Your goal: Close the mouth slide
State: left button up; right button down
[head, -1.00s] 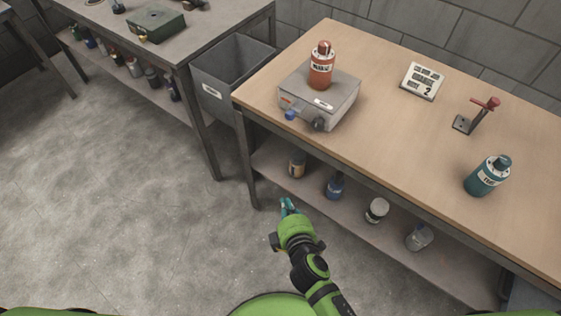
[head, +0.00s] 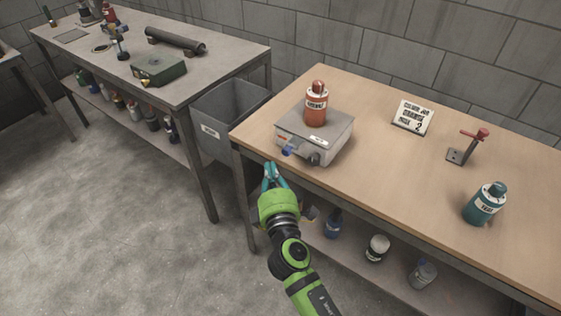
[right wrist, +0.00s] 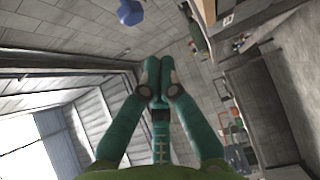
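I cannot make out for certain which part is the mouth slide. A grey box device (head: 330,137) sits at the left end of the wooden table. It has a blue knob (head: 288,151), a dark knob (head: 314,159) and a small red mark on its front. An orange bottle (head: 316,106) stands upright on it. My right gripper (head: 271,172), with teal fingers, is just in front of the table's left corner, below the blue knob and apart from it. In the right wrist view its fingertips (right wrist: 157,72) meet with nothing between them. A blue piece (right wrist: 130,12) shows beyond them. My left gripper is out of view.
The wooden table (head: 380,160) also bears a sign (head: 413,117), a red-handled stand (head: 467,147) and a teal bottle (head: 485,204). Several jars stand on the shelf below. A grey bin (head: 222,118) stands between this table and another workbench (head: 215,56). The floor at left is clear.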

aim_at(290, 153)
jog(key=shift+w+d, duration=1.1)
jog(key=shift+w, duration=0.15)
jog(key=w+d, duration=0.2)
jog(key=w, duration=0.1)
jog(key=shift+d, duration=0.15)
